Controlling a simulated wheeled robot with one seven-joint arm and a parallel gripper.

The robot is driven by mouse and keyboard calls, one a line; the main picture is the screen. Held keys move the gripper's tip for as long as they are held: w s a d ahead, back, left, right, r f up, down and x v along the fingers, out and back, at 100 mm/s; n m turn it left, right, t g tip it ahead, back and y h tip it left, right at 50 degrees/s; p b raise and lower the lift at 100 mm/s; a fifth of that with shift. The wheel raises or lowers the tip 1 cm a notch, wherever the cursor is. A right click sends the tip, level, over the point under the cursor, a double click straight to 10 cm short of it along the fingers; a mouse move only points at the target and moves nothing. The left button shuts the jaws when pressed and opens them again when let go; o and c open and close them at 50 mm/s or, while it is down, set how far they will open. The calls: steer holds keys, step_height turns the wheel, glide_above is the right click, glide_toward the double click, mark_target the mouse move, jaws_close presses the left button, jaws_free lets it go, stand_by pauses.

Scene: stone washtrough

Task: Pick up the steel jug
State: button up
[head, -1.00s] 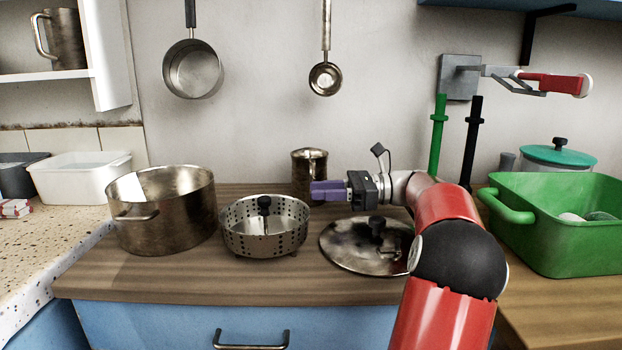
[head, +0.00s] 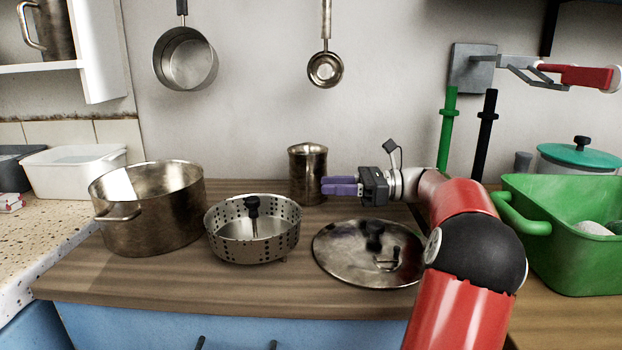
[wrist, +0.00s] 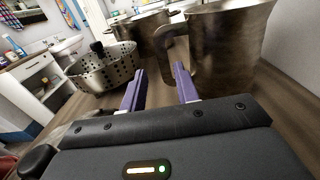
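The steel jug (head: 307,178) stands upright at the back of the wooden worktop, against the wall side. My gripper (head: 324,187) is at its right side in the head view, with its purple fingertips at the jug's right edge. In the wrist view the jug (wrist: 232,45) is large at the upper right, with its handle (wrist: 168,62) toward the picture's left. The gripper's two fingers (wrist: 155,76) are apart there with nothing held between them. The right fingertip is close to the handle; I cannot tell whether they touch.
A large steel pot (head: 150,210), a perforated steamer basket (head: 252,232) and a dark-knobbed lid (head: 345,265) sit on the worktop. A green tub (head: 562,235) is at the right. A similar jug (head: 55,30) stands on the upper left shelf. Bare worktop lies in front.

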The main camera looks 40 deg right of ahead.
mark_target(307, 186)
steer(key=x, duration=0.6)
steer(key=shift+w+d+f, duration=0.2)
steer(key=shift+f, duration=0.1)
jaws_close()
steer(key=shift+r, duration=0.1)
stand_by(0.9)
